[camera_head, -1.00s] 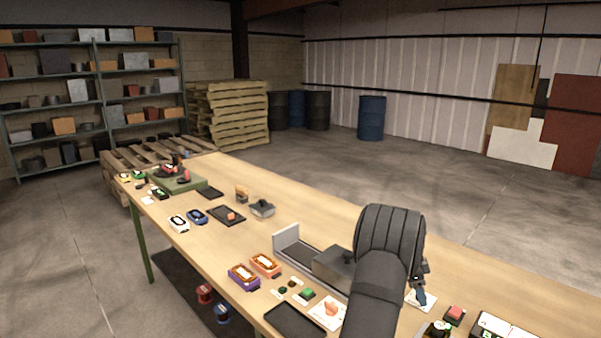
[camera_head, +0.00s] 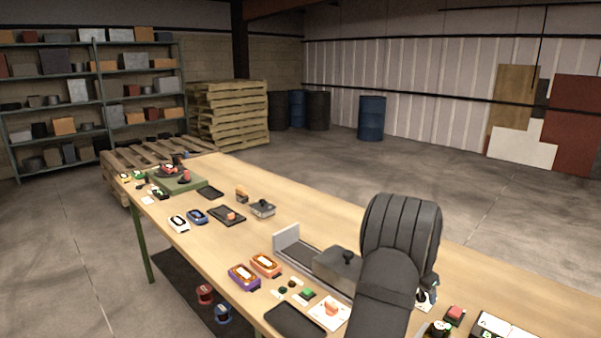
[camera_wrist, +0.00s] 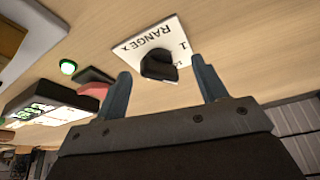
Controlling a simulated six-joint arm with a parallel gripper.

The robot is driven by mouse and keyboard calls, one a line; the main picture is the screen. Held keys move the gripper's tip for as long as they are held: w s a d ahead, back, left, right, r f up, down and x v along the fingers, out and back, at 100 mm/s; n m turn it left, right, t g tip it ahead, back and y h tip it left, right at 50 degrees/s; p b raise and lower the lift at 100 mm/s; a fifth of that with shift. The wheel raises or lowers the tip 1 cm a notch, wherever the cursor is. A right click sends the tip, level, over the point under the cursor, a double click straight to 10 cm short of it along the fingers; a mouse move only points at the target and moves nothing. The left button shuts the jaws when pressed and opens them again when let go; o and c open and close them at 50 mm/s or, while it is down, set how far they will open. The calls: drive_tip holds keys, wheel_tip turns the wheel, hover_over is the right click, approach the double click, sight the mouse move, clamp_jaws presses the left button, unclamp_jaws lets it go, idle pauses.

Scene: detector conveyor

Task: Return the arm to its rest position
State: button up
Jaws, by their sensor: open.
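My arm (camera_head: 390,285) rises over the right half of the long wooden table in the head view, and its bulk hides most of my gripper there. In the wrist view my gripper (camera_wrist: 162,88) shows two grey fingers spread apart with nothing between them. Beyond the fingertips a black knob (camera_wrist: 158,66) stands on a white plate marked "RANGE" (camera_wrist: 150,38). The fingers look apart from the knob. I cannot tell the exact height over the table.
The table (camera_head: 330,220) bears a grey conveyor box (camera_head: 338,264), orange (camera_head: 265,264) and purple (camera_head: 243,276) devices and a black tray (camera_head: 295,320). A red button (camera_head: 455,312) is at the right. Shelves (camera_head: 60,90), pallets (camera_head: 232,112) and drums (camera_head: 371,117) stand far behind.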

drive_tip(key=shift+s+d+n+t+y, duration=0.1)
drive_tip(key=shift+n+t+y, duration=0.3)
drive_tip(key=shift+n, duration=1)
drive_tip(key=shift+s+r, duration=0.15)
drive_tip(key=shift+r, duration=0.45)
drive_tip(key=o, duration=0.8)
drive_tip(key=shift+c, duration=0.2)
drive_tip(key=shift+a, duration=0.2)
drive_tip(key=s+a+r+n+g+h, duration=0.1)
drive_tip(key=s+a+r+n, duration=0.3)
drive_tip(key=s+r+n, duration=0.45)
drive_tip(key=s+a+r+n+g, duration=0.1)
drive_tip(key=s+a+r+n, duration=0.3)
drive_tip(key=s+r+n, duration=0.4)
drive_tip(key=d+f+n, duration=0.1)
drive_tip(key=d+f, duration=0.2)
drive_tip(key=f, duration=0.6)
drive_tip(key=shift+w, duration=0.1)
